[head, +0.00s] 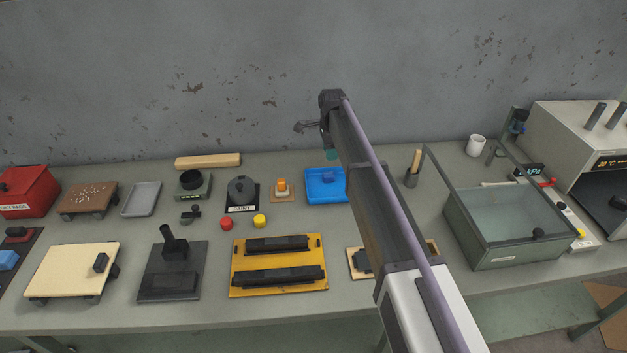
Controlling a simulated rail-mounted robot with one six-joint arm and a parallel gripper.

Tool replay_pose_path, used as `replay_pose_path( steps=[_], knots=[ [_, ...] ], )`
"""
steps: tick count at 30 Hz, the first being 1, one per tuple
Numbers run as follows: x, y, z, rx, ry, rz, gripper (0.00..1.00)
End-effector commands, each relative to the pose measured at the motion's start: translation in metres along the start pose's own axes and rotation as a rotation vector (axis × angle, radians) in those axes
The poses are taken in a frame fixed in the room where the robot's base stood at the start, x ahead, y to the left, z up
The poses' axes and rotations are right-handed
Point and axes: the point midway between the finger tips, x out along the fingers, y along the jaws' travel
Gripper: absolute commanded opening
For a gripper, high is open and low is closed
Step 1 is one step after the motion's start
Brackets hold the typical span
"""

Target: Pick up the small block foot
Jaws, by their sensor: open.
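I cannot tell for certain which item is the small block foot. My arm reaches from the bottom right up to the back middle. My gripper (301,127) is at its far end, small and dark against the wall, above the back of the bench. It is open, with nothing seen in it, and is well to the right of and apart from the cream board.
A yellow tray (237,276) with dark bars and a dark fixture (156,287) stand at the front. Behind are a blue tray (312,196), a grey tray (137,209) and a red box (41,207). A glass-topped tank (480,257) stands right. My arm hides part of the bench.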

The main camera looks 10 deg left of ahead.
Motion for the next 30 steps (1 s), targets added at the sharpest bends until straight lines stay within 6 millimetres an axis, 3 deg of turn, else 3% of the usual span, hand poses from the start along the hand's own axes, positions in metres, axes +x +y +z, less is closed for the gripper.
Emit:
replay_pose_path(
  steps=[1,6,13,21,28,30],
  knots=[
    [0.015,0.0,0.0,-0.001,0.0,0.0,0.4],
    [0.051,0.0,0.0,-0.002,0.0,0.0,0.4],
    [0.057,0.001,0.0,-0.002,0.0,0.0,0.4],
    [0.107,0.001,0.001,-0.003,0.0,0.0,0.4],
    [0.103,0.001,0.001,-0.003,0.0,0.0,0.4],
    [0.103,0.001,0.001,-0.003,0.0,0.0,0.35]
  ],
)
